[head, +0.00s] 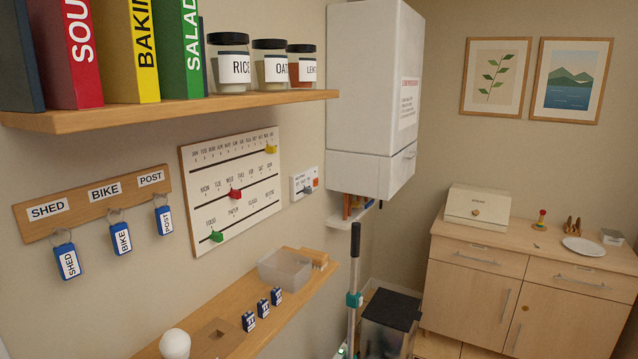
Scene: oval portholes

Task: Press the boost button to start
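A small white control panel (298,187) is fixed to the wall below and left of the white wall cabinet. It has an orange square (315,182) at its right side, which looks like a button, and a grey knob or lever (307,190) at its lower edge. The lettering on the panel is too small to read, so I cannot tell which part is labelled boost. Neither of my grippers shows in the head view.
The white wall cabinet (372,85) hangs right of the panel. An upper shelf (190,108) and a lower shelf (240,312) project from the wall. A slider board (232,190) hangs left of the panel. A long-handled tool (354,270) stands below. A sideboard (520,280) is at right.

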